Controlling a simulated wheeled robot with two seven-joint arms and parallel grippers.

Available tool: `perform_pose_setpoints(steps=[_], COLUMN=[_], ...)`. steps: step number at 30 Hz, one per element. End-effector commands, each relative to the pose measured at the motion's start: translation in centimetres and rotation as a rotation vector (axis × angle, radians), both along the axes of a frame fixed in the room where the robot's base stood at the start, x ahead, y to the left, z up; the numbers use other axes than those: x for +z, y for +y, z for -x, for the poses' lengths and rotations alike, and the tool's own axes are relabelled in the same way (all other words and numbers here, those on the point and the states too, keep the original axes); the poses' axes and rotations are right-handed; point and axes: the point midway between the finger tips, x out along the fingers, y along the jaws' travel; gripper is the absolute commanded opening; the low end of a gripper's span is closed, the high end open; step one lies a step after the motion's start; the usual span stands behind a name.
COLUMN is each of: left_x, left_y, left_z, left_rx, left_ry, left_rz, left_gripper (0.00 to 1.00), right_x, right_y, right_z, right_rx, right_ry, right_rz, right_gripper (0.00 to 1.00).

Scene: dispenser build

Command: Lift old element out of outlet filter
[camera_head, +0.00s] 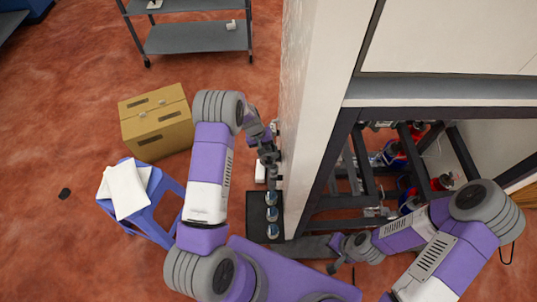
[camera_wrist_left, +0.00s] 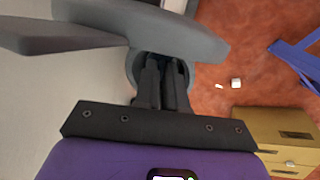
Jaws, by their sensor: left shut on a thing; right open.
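A dark panel (camera_head: 254,222) beside the dispenser cabinet carries a column of round, blue-topped filter housings (camera_head: 272,231). My left gripper (camera_head: 273,181) points down just above the uppermost housing (camera_head: 271,199). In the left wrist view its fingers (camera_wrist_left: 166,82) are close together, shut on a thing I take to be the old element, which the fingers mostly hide. A round dark grey rim shows just beyond the fingertips; I cannot tell whether the element is still inside a housing. My right gripper (camera_head: 338,264) is open and apart from the housings, near the cabinet's lower front edge.
The white cabinet wall (camera_head: 305,90) rises right beside my left gripper. Its open frame (camera_head: 372,165) holds red and blue parts. A cardboard box (camera_head: 155,128), a blue stool (camera_head: 153,203) with white cloths, and a grey shelf (camera_head: 195,38) stand to the left.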

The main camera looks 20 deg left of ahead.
Motion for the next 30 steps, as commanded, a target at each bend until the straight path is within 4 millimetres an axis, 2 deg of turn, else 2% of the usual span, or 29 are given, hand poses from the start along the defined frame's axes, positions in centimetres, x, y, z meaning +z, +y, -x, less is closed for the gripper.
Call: perform_pose_setpoints(steps=[30], left_x=[6.7], left_y=[-0.3], left_z=[-0.3], left_rx=[-0.003], left_ry=[-0.009], left_rz=[0.005], left_gripper=[0.0], right_x=[4.1], right_y=[0.0], right_z=[0.0], right_rx=[0.0], right_ry=[0.0], right_rz=[0.0], right_gripper=[0.43])
